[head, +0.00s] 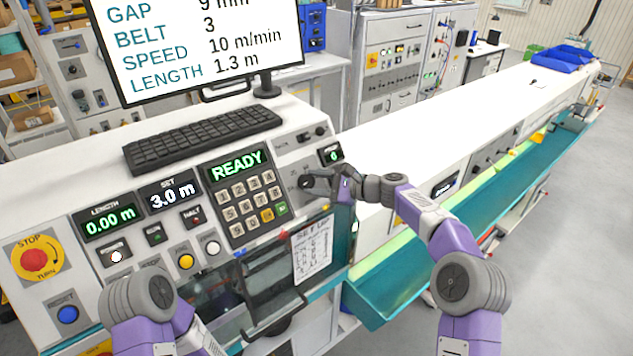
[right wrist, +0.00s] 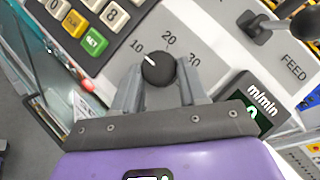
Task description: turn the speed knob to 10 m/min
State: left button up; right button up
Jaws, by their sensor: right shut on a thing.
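The speed knob (right wrist: 161,72) is round and black, with a white pointer line and the marks 10, 20 and 30 around it. In the right wrist view its pointer is tilted up and left, toward the 10 mark (right wrist: 137,47). My right gripper (right wrist: 158,80) is shut on the knob, one grey finger on each side. In the head view the right gripper (head: 318,183) covers most of the knob. The m/min display (right wrist: 256,108) is partly cut by the gripper; a green digit shows. The monitor (head: 200,45) reads SPEED 10 m/min. My left gripper is out of view.
The keypad (head: 247,203) with the READY display lies left of the knob. A FEED lever (right wrist: 255,25) sits close by in the right wrist view. A black keyboard (head: 200,137) lies behind on the console. A red stop button (head: 35,259) is at the far left.

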jog(key=o, duration=1.1)
jog(key=shift+c, duration=0.2)
jog(key=b+v, duration=0.2)
jog(key=v, duration=0.5)
jog(key=shift+s+d, duration=0.15)
jog(key=shift+d, duration=0.1)
